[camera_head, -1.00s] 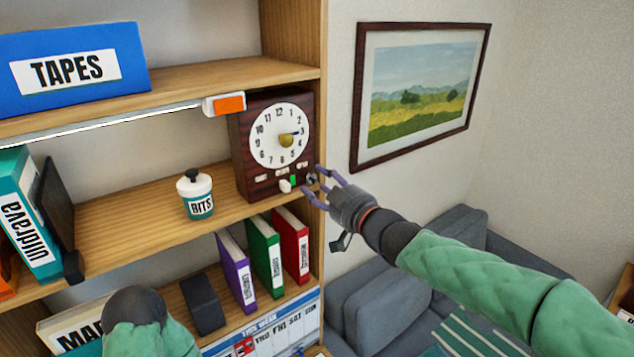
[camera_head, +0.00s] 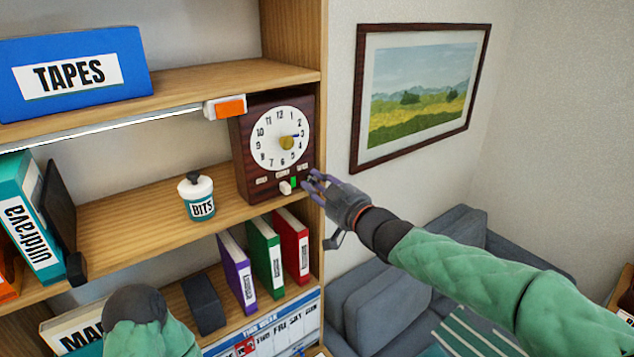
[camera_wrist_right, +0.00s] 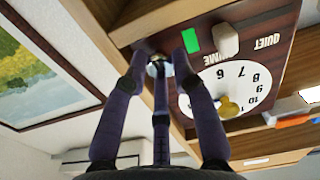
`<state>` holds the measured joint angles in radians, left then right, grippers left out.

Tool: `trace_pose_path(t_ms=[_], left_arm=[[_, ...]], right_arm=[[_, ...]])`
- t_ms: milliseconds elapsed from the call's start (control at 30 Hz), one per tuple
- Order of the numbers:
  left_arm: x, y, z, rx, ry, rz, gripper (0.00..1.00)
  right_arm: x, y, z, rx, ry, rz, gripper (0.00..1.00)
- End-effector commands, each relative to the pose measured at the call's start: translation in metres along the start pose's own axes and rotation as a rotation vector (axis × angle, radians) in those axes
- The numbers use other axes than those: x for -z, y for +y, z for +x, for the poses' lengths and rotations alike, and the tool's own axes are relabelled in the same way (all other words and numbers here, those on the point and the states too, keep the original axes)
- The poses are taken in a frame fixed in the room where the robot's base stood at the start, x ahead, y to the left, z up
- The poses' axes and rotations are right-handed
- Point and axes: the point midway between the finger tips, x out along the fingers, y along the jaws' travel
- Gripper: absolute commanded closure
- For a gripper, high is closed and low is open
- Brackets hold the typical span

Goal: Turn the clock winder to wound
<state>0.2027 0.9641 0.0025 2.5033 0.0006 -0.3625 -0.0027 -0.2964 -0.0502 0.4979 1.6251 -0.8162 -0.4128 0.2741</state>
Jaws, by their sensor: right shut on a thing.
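The clock (camera_head: 243,165) is a dark wooden box with a white dial, near the right end of the middle shelf. A small metal knob (camera_wrist_right: 157,60) is on its front at the lower corner, in the right wrist view; I take it for the winder. My right gripper (camera_head: 312,181) has its purple fingers closed around this knob, also in the right wrist view (camera_wrist_right: 158,68). The fingers hide most of the knob, so its turn cannot be read. A white switch (camera_head: 285,187) and a green mark (camera_wrist_right: 191,39) are beside it. My left gripper is out of view.
A BITS jar (camera_head: 196,196) stands left of the clock. An orange-and-white block (camera_head: 226,105) is at the shelf edge above. Coloured binders (camera_head: 264,257) stand below. A framed picture (camera_head: 418,92) hangs at right, above a grey sofa (camera_head: 365,290).

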Motion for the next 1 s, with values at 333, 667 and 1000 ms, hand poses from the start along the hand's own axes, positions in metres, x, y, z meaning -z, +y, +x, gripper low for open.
trace_pose_path(t_ms=[333, 667, 1000], left_arm=[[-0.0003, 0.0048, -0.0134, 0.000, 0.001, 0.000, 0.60], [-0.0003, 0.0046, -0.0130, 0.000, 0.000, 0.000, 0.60], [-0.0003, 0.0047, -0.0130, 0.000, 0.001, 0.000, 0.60]], right_arm=[[-0.0005, -0.0001, 0.0002, 0.000, -0.002, 0.152, 1.00], [-0.0008, -0.0002, 0.0002, 0.000, -0.002, 0.150, 0.50], [0.0001, 0.0003, -0.0029, -0.001, -0.001, 0.149, 0.50]])
